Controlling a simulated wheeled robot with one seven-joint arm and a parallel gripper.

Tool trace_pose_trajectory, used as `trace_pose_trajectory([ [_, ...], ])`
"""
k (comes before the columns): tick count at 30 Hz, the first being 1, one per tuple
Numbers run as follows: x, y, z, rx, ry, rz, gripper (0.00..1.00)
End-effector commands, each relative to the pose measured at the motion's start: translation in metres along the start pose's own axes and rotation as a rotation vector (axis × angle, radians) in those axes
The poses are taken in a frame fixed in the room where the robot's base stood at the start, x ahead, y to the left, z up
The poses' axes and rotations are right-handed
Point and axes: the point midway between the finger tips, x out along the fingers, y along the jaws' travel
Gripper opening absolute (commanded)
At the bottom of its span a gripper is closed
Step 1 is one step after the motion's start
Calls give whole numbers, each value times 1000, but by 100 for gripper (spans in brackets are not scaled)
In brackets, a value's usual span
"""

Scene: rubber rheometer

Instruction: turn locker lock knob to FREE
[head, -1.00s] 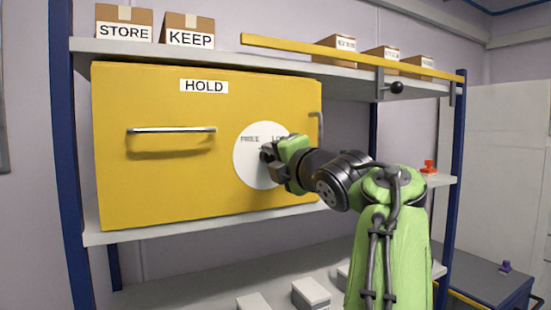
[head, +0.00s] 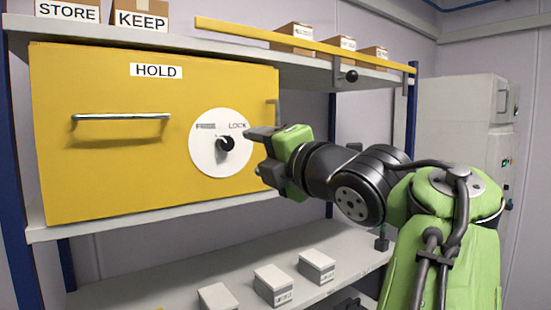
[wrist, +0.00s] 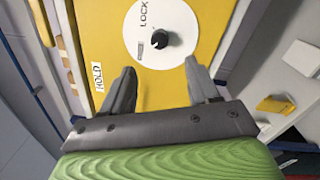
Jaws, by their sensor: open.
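The yellow locker (head: 100,180) carries a HOLD label and a white round dial (head: 205,165) marked FREE at upper left and LOCK at upper right. A small black lock knob (head: 226,144) sits at the dial's centre; which mark it points to is too small to tell surely. My gripper (head: 262,152) is open and empty, right of the knob in the head view and apart from it. In the wrist view the knob (wrist: 160,40) shows beyond the gap between my open fingers (wrist: 158,72), and nothing lies between them.
The locker has a horizontal bar handle (head: 121,117). A yellow bar (head: 300,44) runs along the upper shelf's front, with a black ball knob (head: 351,76) below it. Boxes stand on that shelf. White boxes (head: 271,283) lie on the shelf below.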

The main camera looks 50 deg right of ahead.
Motion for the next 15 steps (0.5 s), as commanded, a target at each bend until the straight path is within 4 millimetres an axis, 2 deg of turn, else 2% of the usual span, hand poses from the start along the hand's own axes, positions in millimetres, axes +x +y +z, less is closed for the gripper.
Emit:
trace_pose_trajectory([
  [1, -13, 2, 1, 1, -3, 0, 60],
  [3, -27, 2, 1, 1, -1, 0, 60],
  [6, -39, 1, 1, 1, 0, -1, 60],
  [15, -45, 0, 0, 0, 2, -1, 60],
])
